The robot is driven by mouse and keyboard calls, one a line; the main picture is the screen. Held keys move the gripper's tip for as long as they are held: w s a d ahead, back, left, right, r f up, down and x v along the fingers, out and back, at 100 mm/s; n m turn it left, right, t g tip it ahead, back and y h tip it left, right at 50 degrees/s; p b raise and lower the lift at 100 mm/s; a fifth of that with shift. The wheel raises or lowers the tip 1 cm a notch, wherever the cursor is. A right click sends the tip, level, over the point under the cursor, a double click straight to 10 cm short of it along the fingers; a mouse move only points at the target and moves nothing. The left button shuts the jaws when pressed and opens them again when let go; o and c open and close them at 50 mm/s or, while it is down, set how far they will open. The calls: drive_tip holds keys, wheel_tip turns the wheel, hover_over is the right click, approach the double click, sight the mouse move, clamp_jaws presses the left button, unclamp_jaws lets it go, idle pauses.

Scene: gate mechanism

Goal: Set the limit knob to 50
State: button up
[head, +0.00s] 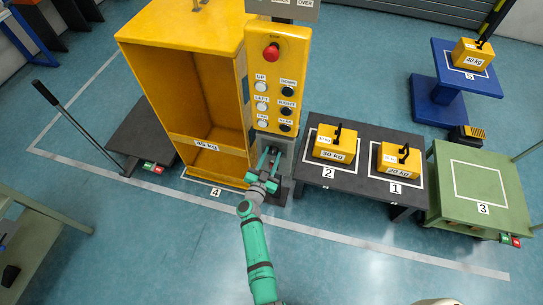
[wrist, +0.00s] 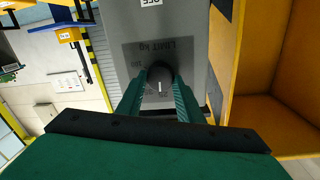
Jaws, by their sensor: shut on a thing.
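The limit knob (wrist: 159,76) is round and black with a short white mark, and it sits on a grey panel (wrist: 195,60) lettered "LIMIT KG" above it. The numbers around it are mostly covered or too faint to read, so I cannot tell the setting. My gripper (wrist: 160,92) has one green finger on each side of the knob and is shut on it. In the head view my gripper (head: 268,165) is at the grey lower part of the control column, below the yellow button panel (head: 277,80), and hides the knob there.
A yellow cabinet (head: 190,35) labelled 45 kg stands left of the column. A dark table (head: 355,190) on the right holds two yellow weights (head: 336,145) (head: 395,160). A green table (head: 470,210) and a blue stand (head: 450,82) lie farther right. The floor in front is clear.

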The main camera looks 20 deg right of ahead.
drive_tip(key=m, duration=0.3)
drive_tip(key=shift+s, duration=0.1)
drive_tip(key=m, duration=0.4)
drive_tip(key=shift+s+f+y, duration=0.1)
drive_tip(key=shift+y, duration=0.2)
drive_tip(key=m, duration=0.4)
drive_tip(key=shift+d+m+y, duration=0.15)
drive_tip(key=shift+m+y, duration=0.15)
drive_tip(key=shift+m, duration=1.3)
drive_tip(key=o, duration=1.1)
drive_tip(key=shift+c, duration=0.2)
